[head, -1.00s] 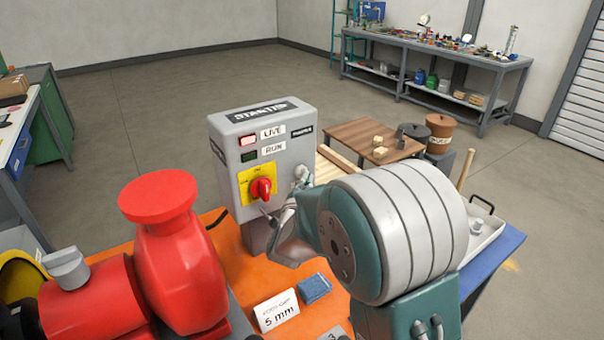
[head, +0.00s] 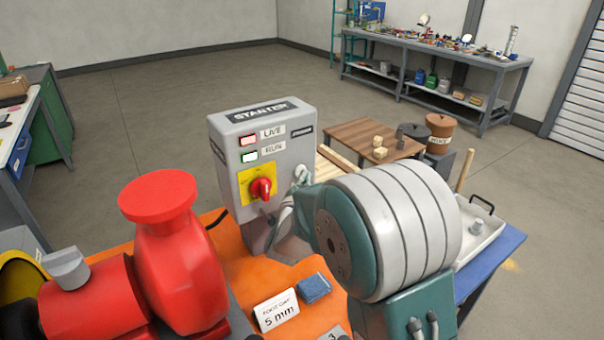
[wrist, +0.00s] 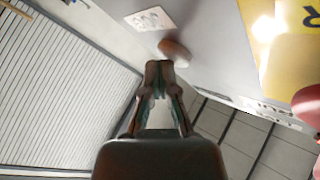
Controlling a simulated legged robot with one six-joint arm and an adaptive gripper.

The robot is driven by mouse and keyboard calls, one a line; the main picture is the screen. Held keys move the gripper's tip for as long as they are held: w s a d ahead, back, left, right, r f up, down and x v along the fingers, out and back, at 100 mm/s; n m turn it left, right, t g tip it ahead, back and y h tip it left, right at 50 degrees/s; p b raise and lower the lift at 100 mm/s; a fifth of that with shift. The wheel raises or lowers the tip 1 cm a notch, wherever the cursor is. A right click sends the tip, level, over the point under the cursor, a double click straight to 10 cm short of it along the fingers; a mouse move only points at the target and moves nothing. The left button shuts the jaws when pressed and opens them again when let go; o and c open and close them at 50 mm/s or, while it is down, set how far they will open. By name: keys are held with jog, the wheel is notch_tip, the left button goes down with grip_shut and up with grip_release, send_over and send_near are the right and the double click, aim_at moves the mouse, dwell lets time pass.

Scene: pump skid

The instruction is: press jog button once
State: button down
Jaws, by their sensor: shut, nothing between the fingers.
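The grey starter box (head: 228,185) stands on the orange surface, with a red rotary knob (head: 261,188) on a yellow plate. In the wrist view, a round brownish button (wrist: 175,51), likely the jog button, stands out from the panel beside a small label (wrist: 150,19). My gripper (wrist: 158,68) is shut and empty, its tips right by this button; I cannot tell whether they touch. In the head view my gripper (head: 270,218) is partly hidden by my arm, below the knob, and the button is not clearly seen.
A red pump (head: 175,250) stands to the left. A "5 mm" card (head: 276,310) and a blue block (head: 314,288) lie in front of the box. A tray (head: 480,240) is at the right. The red knob (wrist: 308,103) is at the wrist view's right edge.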

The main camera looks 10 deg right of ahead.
jog(key=shift+s, duration=0.1)
jog(key=shift+s+d, duration=0.35)
jog(key=shift+s, duration=0.4)
jog(key=shift+s+d, duration=0.3)
jog(key=shift+s, duration=0.45)
jog(key=shift+s+d, duration=0.35)
jog(key=shift+s, duration=0.45)
jog(key=shift+s+d, duration=0.3)
jog(key=shift+s, duration=0.45)
jog(key=s+a+r+n+g+y, duration=0.2)
jog(key=s+n+g+y, duration=0.1)
jog(key=s+n+y, duration=0.15)
jog(key=s+a+r+n+g+y, duration=0.1)
jog(key=s+a+n+g+y, duration=0.1)
jog(key=s+n+g+y, duration=0.3)
jog(key=s+d+f+n+g+h, duration=0.1)
jog(key=s+g, duration=0.1)
jog(key=s, duration=0.7)
jog(key=s+d+n+g+h, duration=0.1)
jog(key=s+d+g, duration=0.1)
jog(key=s, duration=0.8)
jog(key=shift+s+d+f, duration=0.2)
jog(key=shift+d+f, duration=0.1)
jog(key=shift+f, duration=0.05)
